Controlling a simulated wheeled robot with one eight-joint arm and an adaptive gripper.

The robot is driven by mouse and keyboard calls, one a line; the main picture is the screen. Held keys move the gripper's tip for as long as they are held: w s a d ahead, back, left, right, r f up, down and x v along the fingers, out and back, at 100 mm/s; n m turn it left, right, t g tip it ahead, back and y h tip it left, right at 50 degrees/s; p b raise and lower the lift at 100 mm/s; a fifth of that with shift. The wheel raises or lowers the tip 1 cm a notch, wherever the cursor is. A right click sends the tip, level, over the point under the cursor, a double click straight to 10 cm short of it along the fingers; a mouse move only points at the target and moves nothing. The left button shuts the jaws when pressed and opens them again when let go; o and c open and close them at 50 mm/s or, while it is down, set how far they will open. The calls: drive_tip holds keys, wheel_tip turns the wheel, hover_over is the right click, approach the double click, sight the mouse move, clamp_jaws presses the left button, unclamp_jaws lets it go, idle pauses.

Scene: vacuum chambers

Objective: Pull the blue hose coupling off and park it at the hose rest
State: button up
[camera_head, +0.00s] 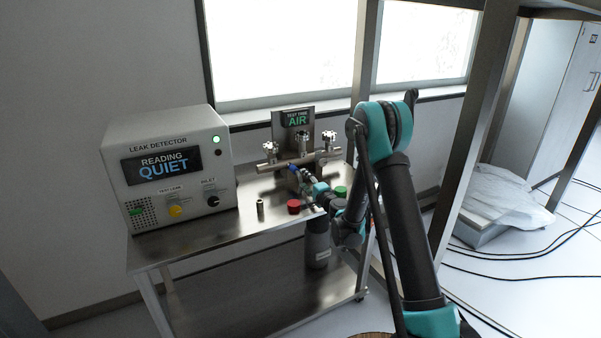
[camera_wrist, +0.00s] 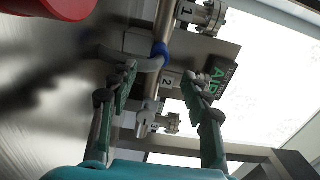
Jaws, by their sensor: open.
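The blue hose coupling shows as a blue ring (camera_wrist: 160,50) on the metal manifold in the wrist view, with a pale grey hose-like piece (camera_wrist: 146,65) bending away beside it. In the head view a blue part (camera_head: 293,174) shows at the manifold, partly hidden by my gripper. My gripper (camera_wrist: 160,80) is open, its two green-padded fingers spread on either side of the manifold line in the picture. The ring appears just beyond the fingertips, and I see no grip on it. In the head view my gripper (camera_head: 310,182) is above the bench. I cannot make out the hose rest.
The metal manifold (camera_head: 285,162) carries several valves, under an "AIR" sign (camera_head: 297,118). A leak detector (camera_head: 167,168) reading QUIET stands left. A red round part (camera_head: 293,206), a green one (camera_head: 341,192) and a small cylinder (camera_head: 260,210) are nearby. The bench front (camera_head: 200,246) is clear.

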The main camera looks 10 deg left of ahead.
sight(297, 172)
drive_tip(key=shift+w, duration=0.1)
idle(0.3)
drive_tip(key=shift+x, duration=4.4)
clamp_jaws()
drive_tip(key=shift+v, duration=2.95)
